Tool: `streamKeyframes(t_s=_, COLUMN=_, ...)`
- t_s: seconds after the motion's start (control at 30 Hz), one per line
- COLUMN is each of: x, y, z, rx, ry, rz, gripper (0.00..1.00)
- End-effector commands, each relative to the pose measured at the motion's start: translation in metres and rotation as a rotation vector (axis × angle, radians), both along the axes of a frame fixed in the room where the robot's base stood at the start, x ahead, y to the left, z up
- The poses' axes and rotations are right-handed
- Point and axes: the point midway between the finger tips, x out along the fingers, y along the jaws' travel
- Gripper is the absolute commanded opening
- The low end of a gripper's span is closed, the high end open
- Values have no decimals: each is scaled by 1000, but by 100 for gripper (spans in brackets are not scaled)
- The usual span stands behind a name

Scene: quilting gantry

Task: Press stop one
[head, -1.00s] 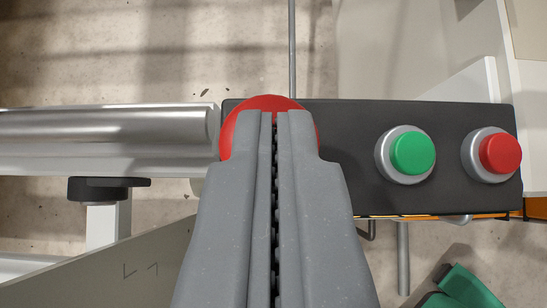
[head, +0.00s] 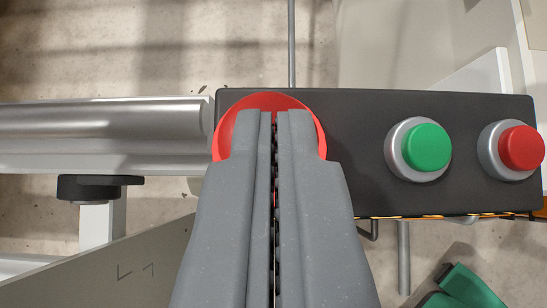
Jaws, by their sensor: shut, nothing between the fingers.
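A large round red button (head: 232,122) sits at the left end of a dark control box (head: 350,115). My gripper (head: 273,115) is shut and empty, its fingertips in front of the large red button and hiding its middle and lower part. I cannot tell whether the tips touch it. On the same box to the right are a green button (head: 427,147) in a silver ring and a smaller red button (head: 521,148) in a silver ring. No label naming stop one can be read.
A shiny metal roller (head: 100,133) runs left from the box, with a dark knob (head: 98,187) below it. A grey panel (head: 130,265) stands at the lower left. A green object (head: 462,288) lies at the lower right.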

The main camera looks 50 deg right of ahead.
Motion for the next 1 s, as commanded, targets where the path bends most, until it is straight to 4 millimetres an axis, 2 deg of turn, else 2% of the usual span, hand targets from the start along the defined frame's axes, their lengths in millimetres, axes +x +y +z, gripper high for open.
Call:
streamKeyframes(t_s=0.37, x=-1, y=-1, z=40, rx=-2, ry=-10, rz=0, gripper=0)
streamKeyframes(t_s=0.57, x=-12, y=10, z=52, rx=-2, ry=-11, rz=-1, gripper=0)
streamKeyframes(t_s=1.0, x=-40, y=38, z=98, rx=-3, ry=-13, rz=-1, gripper=0)
